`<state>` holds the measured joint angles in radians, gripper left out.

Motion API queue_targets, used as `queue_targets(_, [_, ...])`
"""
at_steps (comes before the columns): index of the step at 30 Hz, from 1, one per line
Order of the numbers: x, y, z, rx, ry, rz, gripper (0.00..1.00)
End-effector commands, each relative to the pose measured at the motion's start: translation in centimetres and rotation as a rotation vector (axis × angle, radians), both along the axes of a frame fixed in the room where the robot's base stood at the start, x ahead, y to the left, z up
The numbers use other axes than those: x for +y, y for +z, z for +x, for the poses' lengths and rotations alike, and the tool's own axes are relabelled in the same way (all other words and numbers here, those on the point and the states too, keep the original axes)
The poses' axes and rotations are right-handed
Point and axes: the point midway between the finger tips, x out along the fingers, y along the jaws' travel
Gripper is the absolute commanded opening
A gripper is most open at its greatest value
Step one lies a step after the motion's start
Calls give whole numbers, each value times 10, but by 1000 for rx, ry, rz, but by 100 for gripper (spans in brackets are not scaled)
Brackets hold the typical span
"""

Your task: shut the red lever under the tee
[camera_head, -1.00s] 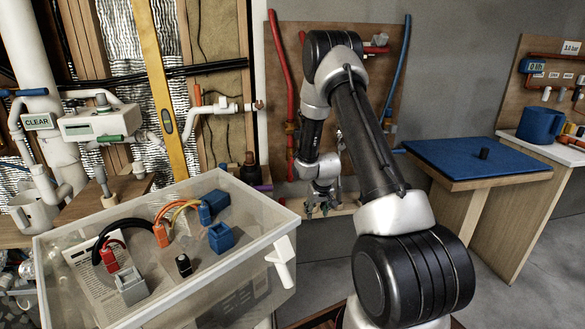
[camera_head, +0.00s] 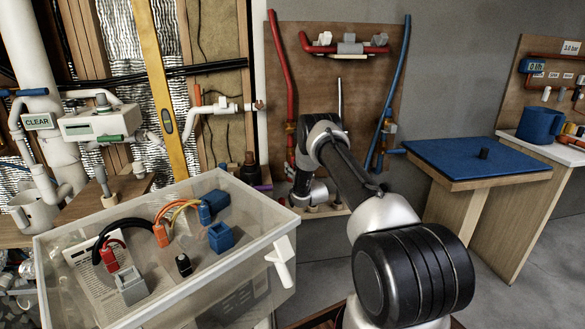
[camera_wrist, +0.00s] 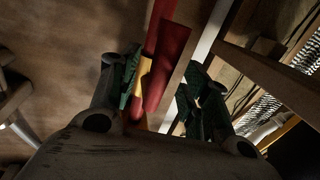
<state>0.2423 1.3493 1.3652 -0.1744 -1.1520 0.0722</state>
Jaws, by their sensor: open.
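In the wrist view, my gripper (camera_wrist: 155,82) is open, with one dark green-padded finger on each side of a broad red piece (camera_wrist: 171,62). This piece looks like the red lever and overlaps a yellow brass part (camera_wrist: 141,80) and a narrower red pipe. I cannot tell whether either finger touches it. In the head view, my wrist is low at the board's left side, by the red pipe (camera_head: 282,75) and its brass fitting (camera_head: 291,128). My arm hides the fingers there, and the lever and tee cannot be made out.
The brown board (camera_head: 370,85) also carries a blue pipe (camera_head: 396,75) at right and a grey-and-red fitting (camera_head: 347,47) on top. A clear bin (camera_head: 270,225) with connectors stands at front left. A blue-topped table (camera_head: 450,158) is at right.

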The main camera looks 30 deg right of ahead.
Motion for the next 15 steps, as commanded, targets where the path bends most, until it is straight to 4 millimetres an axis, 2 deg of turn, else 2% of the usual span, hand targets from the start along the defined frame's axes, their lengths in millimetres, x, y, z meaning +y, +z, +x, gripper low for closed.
queue_targets(3, [-1,-1,14,0,0,-1,47])
queue_targets(6, [-2,-1,19,1,0,-1,47])
queue_targets(14, [-2,-1,20,3,0,0,47])
queue_targets(15, [-2,-1,20,3,0,0,40])
